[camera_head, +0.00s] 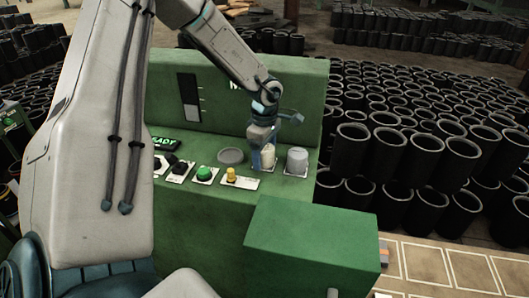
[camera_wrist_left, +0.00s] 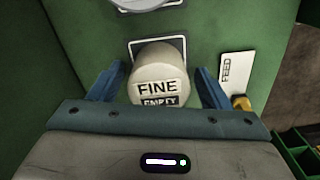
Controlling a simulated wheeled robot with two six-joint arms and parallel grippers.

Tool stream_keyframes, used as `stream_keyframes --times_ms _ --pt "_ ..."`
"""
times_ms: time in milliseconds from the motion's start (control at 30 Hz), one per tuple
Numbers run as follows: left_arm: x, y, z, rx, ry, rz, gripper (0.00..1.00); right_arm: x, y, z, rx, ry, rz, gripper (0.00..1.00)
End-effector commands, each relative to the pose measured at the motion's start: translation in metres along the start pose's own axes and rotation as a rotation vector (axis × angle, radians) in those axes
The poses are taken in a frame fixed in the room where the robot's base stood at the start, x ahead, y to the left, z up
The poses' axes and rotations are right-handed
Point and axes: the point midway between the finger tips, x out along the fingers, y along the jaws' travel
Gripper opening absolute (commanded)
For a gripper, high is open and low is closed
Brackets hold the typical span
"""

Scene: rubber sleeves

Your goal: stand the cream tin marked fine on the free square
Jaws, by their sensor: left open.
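The cream tin (camera_head: 268,157) stands on the green machine's ledge. In the left wrist view the cream tin (camera_wrist_left: 160,72) shows a top marked FINE above EMPTY, and a white outlined square shows behind it. My left gripper (camera_head: 262,150) is open, pointing down at the tin. In the left wrist view its blue fingers (camera_wrist_left: 158,88) stand on either side of the tin, with gaps visible. Several pale outlined squares (camera_head: 427,263) on the bench at lower right look bare where visible. My right gripper is not in view.
A grey tin (camera_head: 297,161) stands close right of the cream tin. A grey round disc (camera_head: 231,156), a green button (camera_head: 204,173) and a yellow knob (camera_head: 231,174) are to its left. A green box (camera_head: 312,245) juts out in front. Black sleeves (camera_head: 385,153) crowd the right.

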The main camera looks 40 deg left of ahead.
Motion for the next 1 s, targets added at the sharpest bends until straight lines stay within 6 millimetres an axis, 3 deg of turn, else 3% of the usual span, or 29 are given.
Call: stream_keyframes --times_ms 200,300,733,1000 --pt "-0.003 0.0 0.0 0.0 0.0 0.0 0.71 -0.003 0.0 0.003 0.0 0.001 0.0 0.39" --pt "-0.009 0.001 0.0 -0.001 -0.001 0.004 0.71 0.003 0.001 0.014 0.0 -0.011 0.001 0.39" --pt "-0.094 0.001 0.0 0.0 -0.001 0.005 0.71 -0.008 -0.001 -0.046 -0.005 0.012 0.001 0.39" --pt "-0.121 0.0 0.0 0.0 0.001 0.001 0.71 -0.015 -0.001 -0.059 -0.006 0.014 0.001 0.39"
